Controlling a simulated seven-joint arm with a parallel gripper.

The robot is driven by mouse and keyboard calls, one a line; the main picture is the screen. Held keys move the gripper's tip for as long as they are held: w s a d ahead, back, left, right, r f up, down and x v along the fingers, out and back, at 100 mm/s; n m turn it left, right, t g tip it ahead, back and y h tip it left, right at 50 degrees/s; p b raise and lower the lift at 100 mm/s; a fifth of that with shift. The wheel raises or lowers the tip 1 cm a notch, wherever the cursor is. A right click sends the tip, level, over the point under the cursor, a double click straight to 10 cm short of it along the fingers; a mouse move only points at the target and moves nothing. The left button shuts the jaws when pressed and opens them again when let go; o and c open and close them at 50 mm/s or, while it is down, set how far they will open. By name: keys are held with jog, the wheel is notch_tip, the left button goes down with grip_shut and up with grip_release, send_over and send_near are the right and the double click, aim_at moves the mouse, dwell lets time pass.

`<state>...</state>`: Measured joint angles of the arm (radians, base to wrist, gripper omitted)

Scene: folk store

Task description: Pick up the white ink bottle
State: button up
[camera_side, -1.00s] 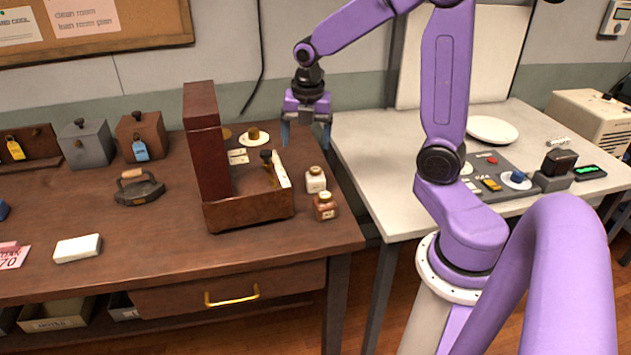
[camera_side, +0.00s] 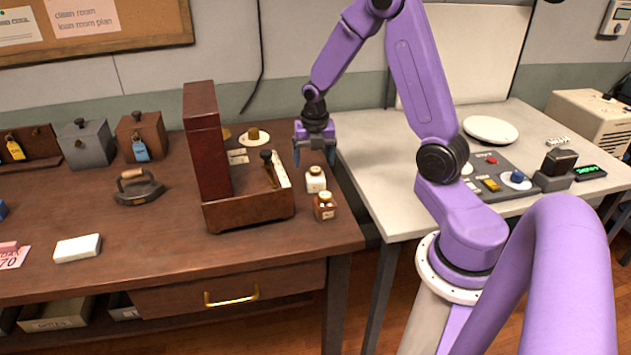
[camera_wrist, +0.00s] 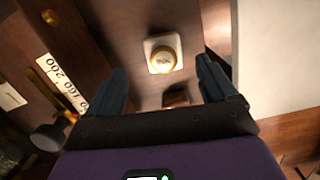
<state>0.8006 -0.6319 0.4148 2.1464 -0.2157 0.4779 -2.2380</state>
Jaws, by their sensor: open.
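The white ink bottle (camera_side: 315,181) stands upright on the dark wooden desk, just right of the wooden box. My gripper (camera_side: 314,160) is open and empty, above and just behind the bottle. In the wrist view the bottle (camera_wrist: 163,54) shows from above with its round cap, ahead of and between the two fingertips (camera_wrist: 162,78). The fingers do not touch it.
A brown ink bottle (camera_side: 325,206) stands close in front of the white one. The wooden box (camera_side: 250,209) with a tall panel is close on the left. The desk's right edge is near, with a pale table (camera_side: 375,150) beyond.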

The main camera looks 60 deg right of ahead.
aim_at(316, 170)
jog(key=shift+d+f, duration=0.25)
jog(key=shift+f, duration=1.55)
jog(key=shift+d+f, duration=0.2)
jog(key=shift+f, duration=1.55)
jog(key=c, duration=1.1)
